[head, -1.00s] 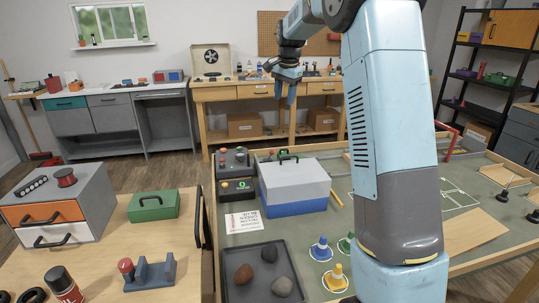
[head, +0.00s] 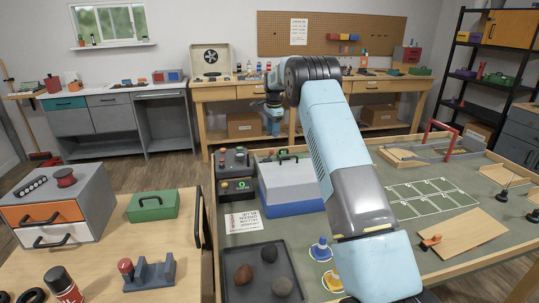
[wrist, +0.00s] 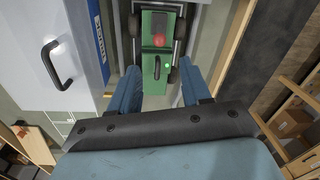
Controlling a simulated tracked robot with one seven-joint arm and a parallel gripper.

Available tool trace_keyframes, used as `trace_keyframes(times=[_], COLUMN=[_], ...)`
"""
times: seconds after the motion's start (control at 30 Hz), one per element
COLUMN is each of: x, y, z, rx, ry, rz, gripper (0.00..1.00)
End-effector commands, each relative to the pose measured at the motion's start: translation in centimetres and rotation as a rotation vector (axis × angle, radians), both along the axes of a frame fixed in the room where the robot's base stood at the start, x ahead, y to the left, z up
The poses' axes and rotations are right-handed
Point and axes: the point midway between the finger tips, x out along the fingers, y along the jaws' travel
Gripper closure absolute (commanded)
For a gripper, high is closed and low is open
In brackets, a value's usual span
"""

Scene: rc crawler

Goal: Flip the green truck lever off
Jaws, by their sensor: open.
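The green truck (wrist: 150,68) shows in the wrist view, with dark wheels at its sides. A red ball-shaped knob (wrist: 158,40) stands on it, taken to be the lever's end, and a small green light (wrist: 167,66) glows nearby. My gripper (wrist: 159,76) is open and empty, with its blue fingers on either side of the truck's near part in the picture. I cannot tell whether they touch it. In the head view my gripper (head: 273,127) points down beyond the white and blue toolbox.
The white and blue toolbox (head: 288,184) stands close by; in the wrist view its handled side (wrist: 35,45) is at the left. Dark control boxes (head: 234,172) stand left of it. A tray of stones (head: 230,290) is in front. Printed green mat (head: 430,197) lies right.

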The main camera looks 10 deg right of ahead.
Motion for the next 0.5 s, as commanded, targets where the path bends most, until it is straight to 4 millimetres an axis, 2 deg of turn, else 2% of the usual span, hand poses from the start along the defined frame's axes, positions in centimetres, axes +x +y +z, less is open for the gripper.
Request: trace_keyframes(times=[0.5], x=[0.5], y=[0.2], z=[-8.8], rx=[0.001], ry=[0.001], rz=[0.002], gripper=[0.52])
